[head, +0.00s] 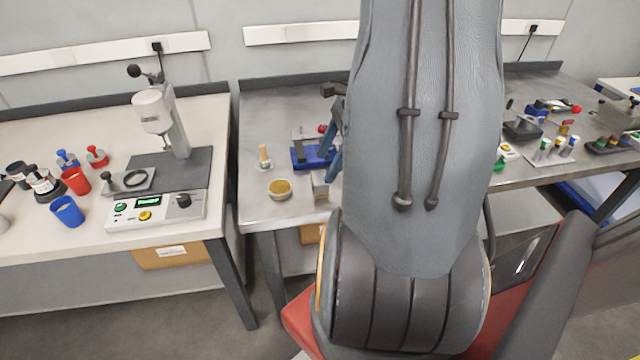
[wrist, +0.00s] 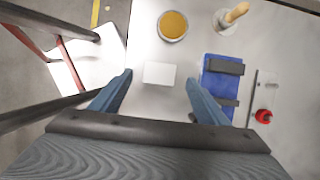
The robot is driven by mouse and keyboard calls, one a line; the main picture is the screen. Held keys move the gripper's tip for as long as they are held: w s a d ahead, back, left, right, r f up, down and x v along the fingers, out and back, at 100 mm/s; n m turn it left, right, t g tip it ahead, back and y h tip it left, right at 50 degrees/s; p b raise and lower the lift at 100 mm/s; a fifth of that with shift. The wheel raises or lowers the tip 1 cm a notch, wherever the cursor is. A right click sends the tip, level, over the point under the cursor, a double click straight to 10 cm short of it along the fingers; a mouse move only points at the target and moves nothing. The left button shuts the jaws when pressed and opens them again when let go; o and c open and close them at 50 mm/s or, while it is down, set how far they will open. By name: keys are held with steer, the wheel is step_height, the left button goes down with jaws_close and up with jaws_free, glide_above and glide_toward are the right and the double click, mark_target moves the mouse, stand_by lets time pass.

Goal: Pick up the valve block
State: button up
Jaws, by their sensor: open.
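A small pale block (wrist: 159,73), which I take to be the valve block, stands on the grey bench. In the head view this block (head: 320,188) is near the bench's front edge, partly beside my arm. My gripper (wrist: 159,78) is open with two blue fingers. In the wrist view the block appears between the fingertips, with gaps on both sides. I cannot tell how far the fingers are above it. In the head view my arm hides much of the gripper.
A bowl of yellow-brown material (wrist: 172,26) and a wooden-handled tool (wrist: 231,16) stand close by. A blue vise-like fixture (wrist: 222,80) is right of the block, with a red-knobbed item (wrist: 263,116) beyond. The left bench (head: 100,110) holds a press and cups.

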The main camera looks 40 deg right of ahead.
mark_target(320, 177)
steer(key=shift+p+x, duration=0.65)
steer(key=shift+x, duration=2.5)
steer(key=shift+s+d, duration=0.1)
steer(key=c, duration=1.4)
